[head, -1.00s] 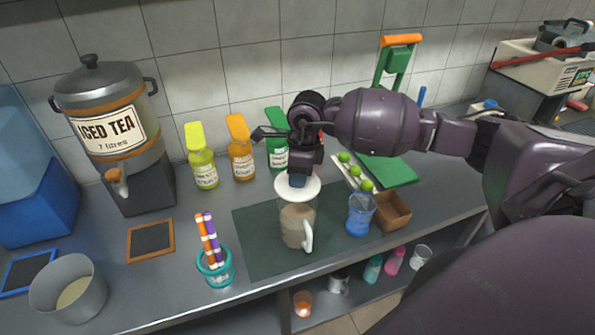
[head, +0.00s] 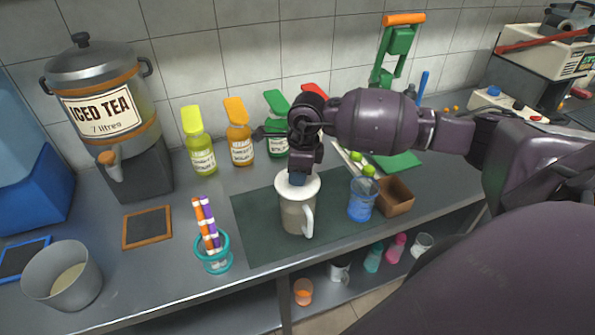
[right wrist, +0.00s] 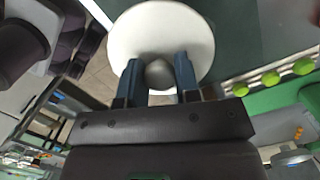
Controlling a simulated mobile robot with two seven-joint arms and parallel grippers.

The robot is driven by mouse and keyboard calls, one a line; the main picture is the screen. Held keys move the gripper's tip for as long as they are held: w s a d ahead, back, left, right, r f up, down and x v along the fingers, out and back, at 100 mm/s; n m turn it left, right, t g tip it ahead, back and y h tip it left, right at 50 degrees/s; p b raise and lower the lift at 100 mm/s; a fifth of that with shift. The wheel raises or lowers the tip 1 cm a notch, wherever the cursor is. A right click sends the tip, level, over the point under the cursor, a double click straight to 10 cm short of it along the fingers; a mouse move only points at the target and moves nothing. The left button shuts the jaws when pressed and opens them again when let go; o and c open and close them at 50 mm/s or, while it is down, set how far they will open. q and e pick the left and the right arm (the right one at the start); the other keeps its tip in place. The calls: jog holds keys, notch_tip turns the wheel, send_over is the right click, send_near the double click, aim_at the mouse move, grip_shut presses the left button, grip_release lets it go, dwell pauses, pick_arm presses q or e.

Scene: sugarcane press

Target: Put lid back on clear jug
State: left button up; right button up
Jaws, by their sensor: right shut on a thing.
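The clear jug (head: 296,218) stands upright on the dark green mat (head: 258,222), with its white handle toward the front right. The white round lid (head: 284,188) is level at the jug's mouth; whether it is fully seated I cannot tell. My right gripper (head: 298,178) comes from above and is shut on the lid's knob. In the right wrist view, the lid (right wrist: 125,40) shows as a white disc, with its grey knob (right wrist: 159,74) between the blue fingertips of the gripper (right wrist: 158,78). My left gripper is not in view.
A blue jug (head: 362,200) and a brown box (head: 396,196) stand close right of the clear jug. A teal cup of markers (head: 213,252) is at left. Several bottles (head: 240,146) line the back. The mat's left part is clear.

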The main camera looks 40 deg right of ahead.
pick_arm(q)
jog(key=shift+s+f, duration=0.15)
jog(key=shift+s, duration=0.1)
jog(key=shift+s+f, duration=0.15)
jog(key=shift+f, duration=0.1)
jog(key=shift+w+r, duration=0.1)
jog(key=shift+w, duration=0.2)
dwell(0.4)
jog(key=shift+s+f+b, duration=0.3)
jog(key=shift+b, duration=0.1)
dwell(0.4)
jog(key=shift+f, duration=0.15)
pick_arm(e)
jog(key=shift+f, duration=0.15)
pick_arm(q)
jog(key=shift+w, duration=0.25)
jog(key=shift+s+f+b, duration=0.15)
jog(key=shift+b, duration=0.15)
dwell(0.6)
